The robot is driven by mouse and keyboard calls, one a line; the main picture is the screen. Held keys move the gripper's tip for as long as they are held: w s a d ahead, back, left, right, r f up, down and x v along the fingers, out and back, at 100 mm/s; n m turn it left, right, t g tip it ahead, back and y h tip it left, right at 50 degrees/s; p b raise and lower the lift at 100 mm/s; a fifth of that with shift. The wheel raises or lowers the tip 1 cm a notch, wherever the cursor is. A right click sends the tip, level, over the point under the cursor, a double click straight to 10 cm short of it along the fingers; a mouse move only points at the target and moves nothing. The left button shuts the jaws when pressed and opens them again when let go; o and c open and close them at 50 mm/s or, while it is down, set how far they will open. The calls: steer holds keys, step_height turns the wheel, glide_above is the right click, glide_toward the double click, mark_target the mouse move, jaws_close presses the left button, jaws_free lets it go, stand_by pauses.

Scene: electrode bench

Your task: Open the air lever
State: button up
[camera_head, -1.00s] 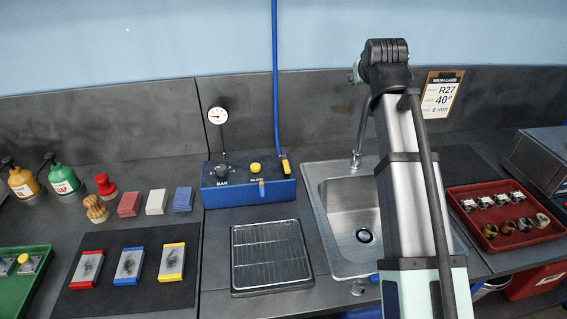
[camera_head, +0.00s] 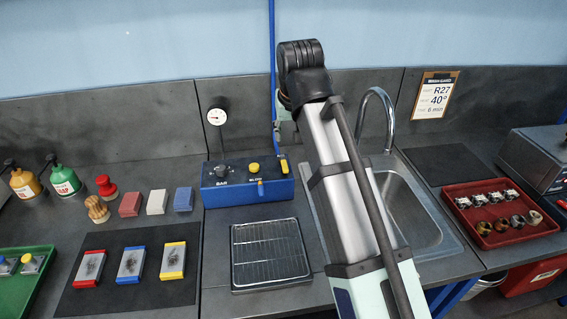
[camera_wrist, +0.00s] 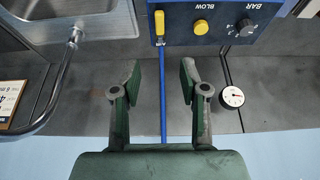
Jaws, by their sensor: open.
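A blue air box (camera_head: 232,192) stands at the back of the bench, with a BAR knob (camera_head: 222,171), a yellow BLOW button (camera_head: 253,168) and a yellow lever (camera_head: 284,165) at its right end. In the wrist view, which is upside down, the yellow lever (camera_wrist: 159,22) sits near the top, beside the BLOW button (camera_wrist: 201,27). My gripper (camera_wrist: 161,80) is open and empty, its fingers apart and pointing toward the box, with a gap between fingertips and lever. The blue hose (camera_wrist: 163,105) runs behind the space between the fingers. The head view mostly hides my gripper behind my arm.
A round gauge (camera_head: 217,116) stands behind the box. A wire rack (camera_head: 270,252) lies in front of it. The sink (camera_head: 412,215) with its curved tap (camera_head: 374,100) is to the right. Coloured blocks (camera_head: 156,202) and a dark mat (camera_head: 112,297) are to the left.

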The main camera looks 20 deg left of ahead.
mark_target(285, 166)
steer(key=p+x, duration=0.2)
steer(key=x, duration=1.4)
steer(key=shift+w+f+p, duration=0.15)
steer(key=shift+w+p, duration=0.1)
steer(key=shift+p, duration=0.1)
jaws_close()
